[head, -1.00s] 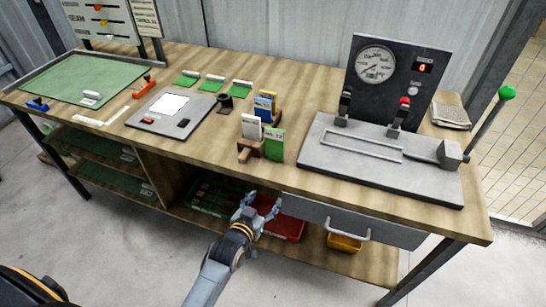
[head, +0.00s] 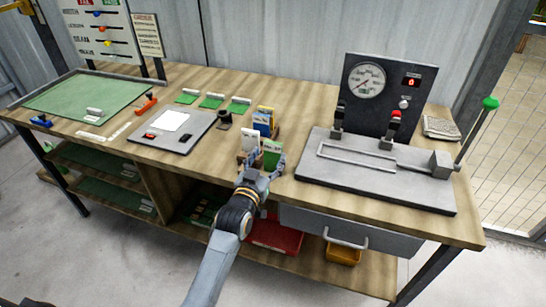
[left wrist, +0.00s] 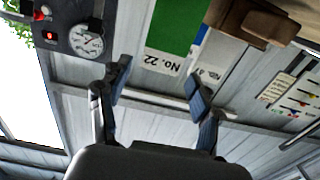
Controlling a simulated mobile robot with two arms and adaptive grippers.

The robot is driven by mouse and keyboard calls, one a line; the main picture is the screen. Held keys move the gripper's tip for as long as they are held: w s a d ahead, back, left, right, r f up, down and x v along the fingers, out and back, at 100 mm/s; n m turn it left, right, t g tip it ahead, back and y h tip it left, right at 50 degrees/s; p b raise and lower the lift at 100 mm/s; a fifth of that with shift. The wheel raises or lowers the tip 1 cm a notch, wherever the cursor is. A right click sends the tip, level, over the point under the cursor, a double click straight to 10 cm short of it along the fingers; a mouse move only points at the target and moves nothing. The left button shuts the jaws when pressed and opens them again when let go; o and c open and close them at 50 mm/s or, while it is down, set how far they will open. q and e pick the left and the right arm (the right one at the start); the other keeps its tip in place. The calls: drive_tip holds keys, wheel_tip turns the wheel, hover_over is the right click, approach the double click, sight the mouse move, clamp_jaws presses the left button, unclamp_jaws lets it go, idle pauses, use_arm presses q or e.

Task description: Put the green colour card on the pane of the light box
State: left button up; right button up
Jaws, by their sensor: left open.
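The green colour card (head: 272,153) stands upright in the front of a small brown wooden holder. In the left wrist view the green card (left wrist: 180,22) shows large, with a white strip reading "No. 22". In the left wrist view the open fingers (left wrist: 159,84) point toward the card with a gap still visible. The light box (head: 195,131) is a grey case left of the holder, with a bright white pane (head: 173,121) on top. My right gripper is not in view.
A dark round cup (head: 224,120) sits between light box and holders. A grey press with gauge (head: 367,82) stands to the right. Several green swatches lie behind.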

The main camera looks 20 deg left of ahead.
sight(272, 147)
use_arm(q)
drive_tip(key=shift+w+p, duration=0.55)
drive_tip(key=shift+w, duration=2.2)
drive_tip(key=shift+c, duration=0.2)
drive_tip(key=c, duration=0.8)
